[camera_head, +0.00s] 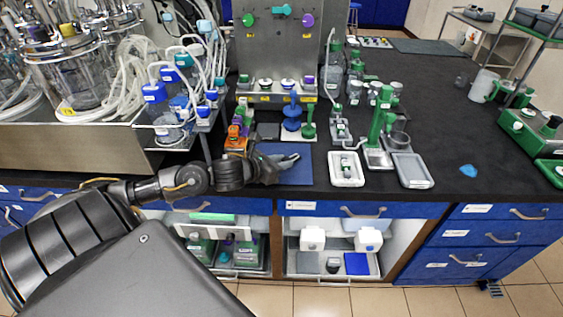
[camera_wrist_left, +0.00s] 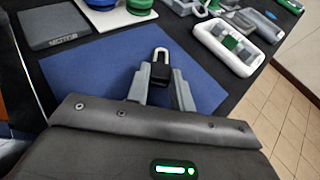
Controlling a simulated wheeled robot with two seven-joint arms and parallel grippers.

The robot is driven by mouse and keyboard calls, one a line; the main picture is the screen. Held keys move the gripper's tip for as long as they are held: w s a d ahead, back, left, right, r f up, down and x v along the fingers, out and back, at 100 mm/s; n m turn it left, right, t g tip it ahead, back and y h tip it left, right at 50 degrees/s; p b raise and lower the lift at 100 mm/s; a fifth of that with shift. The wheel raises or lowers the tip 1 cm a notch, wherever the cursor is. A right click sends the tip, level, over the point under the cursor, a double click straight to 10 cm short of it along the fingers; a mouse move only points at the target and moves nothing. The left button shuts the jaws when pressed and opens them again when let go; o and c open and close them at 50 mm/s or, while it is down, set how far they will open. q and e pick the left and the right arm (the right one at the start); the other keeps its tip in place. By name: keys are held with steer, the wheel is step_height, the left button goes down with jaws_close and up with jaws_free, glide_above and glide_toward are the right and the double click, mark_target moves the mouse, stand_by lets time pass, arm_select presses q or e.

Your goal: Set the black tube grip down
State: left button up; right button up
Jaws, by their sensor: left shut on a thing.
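The black tube grip (camera_wrist_left: 161,73), with a pale loop at its far end, is between the two grey fingers of my left gripper (camera_wrist_left: 161,82) in the left wrist view. The fingers are shut on it. In the head view my left gripper (camera_head: 290,160) is over the blue mat (camera_head: 298,178) near the bench's front edge; the tube grip cannot be made out there. The blue mat (camera_wrist_left: 95,62) lies below the fingers in the wrist view. I cannot tell whether the grip touches the mat. My right gripper is not in view.
A white tray (camera_head: 334,182) with small parts and a grey tray (camera_head: 412,171) lie right of the mat. Blue and green stands (camera_head: 291,121) are behind it. An orange item (camera_head: 236,143) and a dark plate (camera_wrist_left: 66,24) are close by. The mat's surface is mostly clear.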

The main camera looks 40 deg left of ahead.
arm_select(q)
steer(key=o, duration=0.9)
steer(key=shift+o, duration=0.4)
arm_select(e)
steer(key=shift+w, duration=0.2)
arm_select(q)
steer(key=shift+r, duration=0.15)
steer(key=shift+s, duration=0.15)
steer(key=v, duration=0.9)
steer(key=shift+s, duration=0.15)
steer(key=shift+v, duration=0.95)
steer(key=shift+s+a+r, duration=0.1)
steer(key=shift+s+r, duration=0.05)
steer(key=shift+s, duration=0.05)
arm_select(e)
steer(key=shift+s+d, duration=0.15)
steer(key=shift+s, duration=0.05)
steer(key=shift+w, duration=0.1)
